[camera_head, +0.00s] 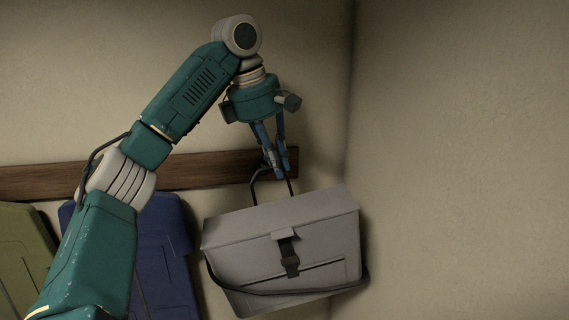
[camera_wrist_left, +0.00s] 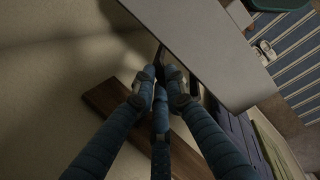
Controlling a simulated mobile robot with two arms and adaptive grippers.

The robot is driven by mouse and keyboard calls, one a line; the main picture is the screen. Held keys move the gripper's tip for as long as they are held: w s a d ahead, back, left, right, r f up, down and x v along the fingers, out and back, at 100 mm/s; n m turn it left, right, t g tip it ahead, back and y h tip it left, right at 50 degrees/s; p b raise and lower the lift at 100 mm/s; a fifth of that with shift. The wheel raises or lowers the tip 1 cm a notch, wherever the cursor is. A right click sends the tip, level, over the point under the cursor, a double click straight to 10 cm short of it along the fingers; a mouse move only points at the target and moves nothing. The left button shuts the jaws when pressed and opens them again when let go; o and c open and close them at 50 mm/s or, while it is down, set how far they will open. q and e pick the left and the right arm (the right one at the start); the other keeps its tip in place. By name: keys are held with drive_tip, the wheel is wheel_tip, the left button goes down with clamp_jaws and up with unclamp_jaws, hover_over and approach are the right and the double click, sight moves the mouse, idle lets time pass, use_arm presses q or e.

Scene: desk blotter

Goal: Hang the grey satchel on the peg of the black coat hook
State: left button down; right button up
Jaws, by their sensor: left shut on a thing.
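The grey satchel (camera_head: 322,232) hangs below my left gripper (camera_head: 277,170) in the head view, slightly tilted, with its right side higher. It has a dark front buckle, a dark strap and a thin dark handle (camera_head: 254,184) on top. My left gripper is shut on that handle, in front of the right end of the wooden rail. In the left wrist view the fingers (camera_wrist_left: 160,82) come together beside the satchel's pale top (camera_wrist_left: 200,40). I cannot make out the black coat hook or its peg; the gripper covers that part of the rail. My right gripper is not in view.
The wooden rail (camera_head: 206,170) runs along the wall and ends near the room corner. A blue bag (camera_head: 168,245) and an olive bag (camera_head: 22,250) are below it to the left. The right wall is bare, with free room beside the satchel.

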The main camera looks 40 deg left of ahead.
use_arm(q)
drive_tip(key=shift+w+a, duration=0.15)
drive_tip(key=w+a+f, duration=0.1)
drive_tip(key=w+a, duration=0.5)
drive_tip(key=shift+w+a+f+p, duration=0.15)
drive_tip(key=shift+a+f+p, duration=0.25)
drive_tip(key=shift+p, duration=0.05)
idle(0.7)
idle(0.7)
